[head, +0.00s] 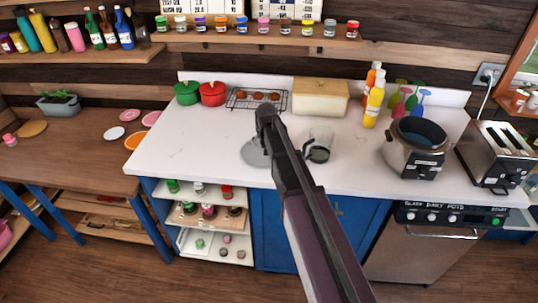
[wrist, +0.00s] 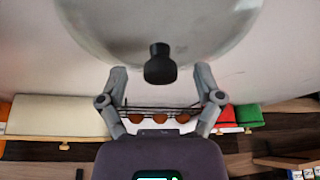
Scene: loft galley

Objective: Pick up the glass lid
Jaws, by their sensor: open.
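The glass lid (head: 253,153) is a clear grey disc on the white counter, partly hidden behind my arm in the head view. In the wrist view the lid (wrist: 110,30) fills the top, with its black knob (wrist: 160,66) pointing toward me. My gripper (wrist: 161,74) is open, with one finger on each side of the knob and a gap to it on both sides. The fingertips appear close to the lid's glass; I cannot tell if they touch it. In the head view the fingers cannot be made out behind the arm.
A glass jug (head: 320,146) stands just right of the lid. Behind are a wire rack (head: 240,104) with brown round items, a cream bread box (head: 321,97), and red (head: 213,93) and green (head: 187,92) pots. A cooker (head: 402,155) stands farther right. The counter's left front is clear.

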